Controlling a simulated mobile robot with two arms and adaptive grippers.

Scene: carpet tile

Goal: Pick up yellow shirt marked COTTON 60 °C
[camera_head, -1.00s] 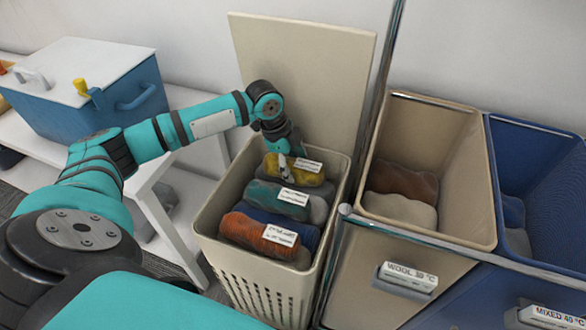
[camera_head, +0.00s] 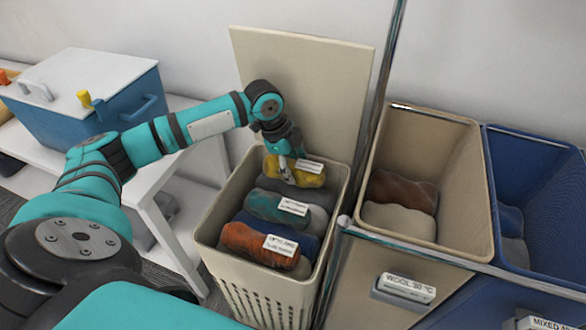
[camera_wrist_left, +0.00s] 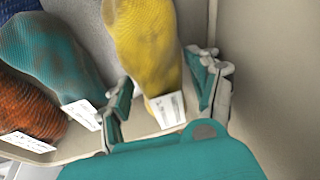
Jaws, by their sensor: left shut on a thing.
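The yellow shirt (camera_head: 309,179), a rolled bundle with a white label, is at the back of the beige hamper (camera_head: 216,250), just above the other bundles. Its label print is too small to read. My left gripper (camera_head: 285,168) reaches down over the hamper and is shut on the yellow shirt. In the left wrist view the yellow shirt (camera_wrist_left: 150,45) lies between the two fingers of the left gripper (camera_wrist_left: 163,85), its label close to the palm. My right gripper is not in view.
A grey bundle (camera_head: 318,215), a teal one (camera_head: 262,205) and an orange one (camera_head: 250,244) lie in the hamper. Its raised lid (camera_head: 310,80) stands behind. A metal post (camera_head: 378,95) separates it from the beige WOOL bin (camera_head: 440,125) and blue MIXED bin (camera_head: 540,160).

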